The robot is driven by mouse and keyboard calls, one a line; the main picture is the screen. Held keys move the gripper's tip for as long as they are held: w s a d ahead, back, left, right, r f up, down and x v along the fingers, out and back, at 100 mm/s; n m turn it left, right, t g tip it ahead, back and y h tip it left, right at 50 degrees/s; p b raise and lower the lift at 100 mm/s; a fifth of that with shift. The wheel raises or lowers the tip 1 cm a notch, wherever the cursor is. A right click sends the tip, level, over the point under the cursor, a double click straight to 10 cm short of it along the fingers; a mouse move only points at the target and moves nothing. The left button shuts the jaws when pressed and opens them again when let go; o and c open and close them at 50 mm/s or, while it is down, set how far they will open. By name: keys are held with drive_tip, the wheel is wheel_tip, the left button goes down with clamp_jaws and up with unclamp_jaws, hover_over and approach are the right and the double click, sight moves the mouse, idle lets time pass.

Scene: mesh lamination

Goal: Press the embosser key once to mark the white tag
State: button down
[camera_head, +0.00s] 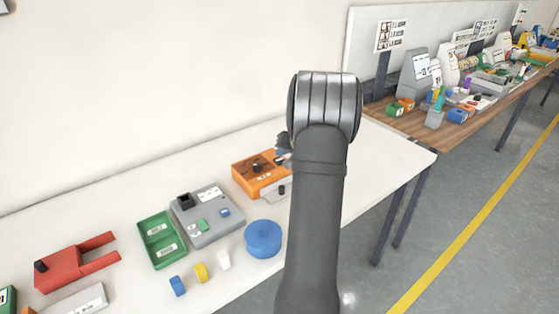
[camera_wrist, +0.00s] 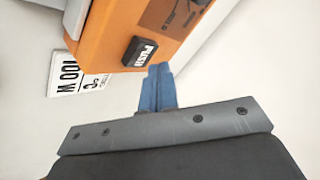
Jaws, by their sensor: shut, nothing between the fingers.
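An orange machine (camera_head: 258,180) stands at the back of the white table, partly behind my arm. In the wrist view the orange machine (camera_wrist: 110,35) fills the upper part and bears a black key (camera_wrist: 139,53) lettered PUSH. My gripper's blue-grey fingers (camera_wrist: 159,72) are shut and empty, their tips close to the key's lower right. Whether they touch it, I cannot tell. In the head view my gripper (camera_head: 284,146) is mostly hidden behind my arm. A small white piece (camera_head: 223,260), possibly the tag, stands at the table's front; no mark shows on it.
A grey device (camera_head: 207,214), green tray (camera_head: 162,240), blue round container (camera_head: 263,239) and red forked piece (camera_head: 75,265) are to the left. Yellow (camera_head: 201,272) and blue (camera_head: 178,286) pieces stand near the front edge. A white label plate (camera_wrist: 77,77) is beside the machine.

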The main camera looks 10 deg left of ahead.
sight(281, 161)
drive_tip(key=shift+f, duration=0.15)
drive_tip(key=shift+f, duration=0.3)
drive_tip(key=shift+f, duration=0.7)
idle(1.1)
drive_tip(key=shift+r, duration=1.1)
drive_tip(key=shift+r, duration=2.5)
